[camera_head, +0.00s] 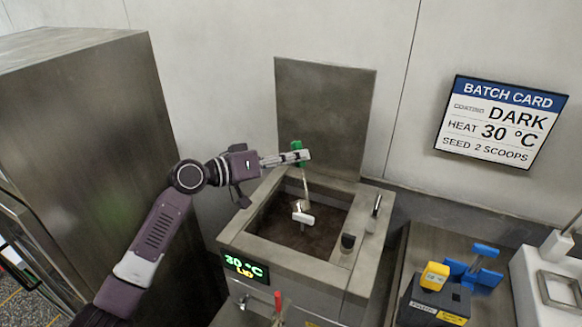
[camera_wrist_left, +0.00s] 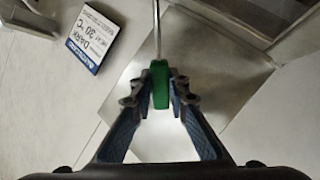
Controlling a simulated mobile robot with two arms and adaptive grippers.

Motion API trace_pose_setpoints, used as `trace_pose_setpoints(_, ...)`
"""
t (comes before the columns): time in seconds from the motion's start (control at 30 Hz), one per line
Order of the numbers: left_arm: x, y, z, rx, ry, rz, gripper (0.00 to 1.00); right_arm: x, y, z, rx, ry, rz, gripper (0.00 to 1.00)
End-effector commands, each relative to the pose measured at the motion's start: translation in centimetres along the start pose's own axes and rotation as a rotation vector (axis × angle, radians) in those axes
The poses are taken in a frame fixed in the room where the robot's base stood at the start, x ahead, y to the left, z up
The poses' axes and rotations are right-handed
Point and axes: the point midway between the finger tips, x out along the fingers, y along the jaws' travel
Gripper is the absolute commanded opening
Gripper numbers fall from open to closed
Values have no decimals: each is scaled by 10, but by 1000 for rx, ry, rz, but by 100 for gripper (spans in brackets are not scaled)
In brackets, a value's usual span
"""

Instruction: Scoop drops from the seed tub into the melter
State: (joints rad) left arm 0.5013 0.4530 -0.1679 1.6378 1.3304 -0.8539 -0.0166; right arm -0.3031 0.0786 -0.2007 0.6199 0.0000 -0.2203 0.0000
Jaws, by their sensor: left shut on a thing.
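The melter (camera_head: 234,240) is a steel box with an open top and dark brown contents (camera_head: 285,228). Its raised lid (camera_head: 325,115) stands behind. My left gripper (camera_head: 301,156) is over the melter's back edge, shut on the green handle (camera_head: 297,146) of a long thin tool. The tool's pale shaft (camera_head: 306,185) points down into the opening. A white piece (camera_head: 304,217) shows inside, near the shaft's lower end; whether they join is unclear. In the left wrist view the green handle (camera_wrist_left: 159,78) sits between both fingers. I cannot identify the seed tub. My right gripper is not in view.
The melter's display (camera_head: 244,266) reads 30 °C and LID. A batch card (camera_head: 503,120) on the wall reads DARK, 30 °C, seed 2 scoops. A red-handled item (camera_head: 278,300) stands in front. A yellow-topped dark box (camera_head: 434,300) and blue part (camera_head: 478,268) stand right. A steel cabinet (camera_head: 80,130) blocks the left.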

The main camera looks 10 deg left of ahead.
Motion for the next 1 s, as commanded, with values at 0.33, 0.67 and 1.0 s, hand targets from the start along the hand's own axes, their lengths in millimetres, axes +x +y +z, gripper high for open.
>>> trace_pose_setpoints(0.33, -15, 54, 6, 491, 134, 0, 0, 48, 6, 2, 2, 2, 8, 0)
trace_pose_setpoints(0.67, -21, 77, 2, 668, 182, -3, 0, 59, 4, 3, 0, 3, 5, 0)
trace_pose_setpoints(1.0, -21, 77, 2, 667, 182, -5, 0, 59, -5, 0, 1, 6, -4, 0)
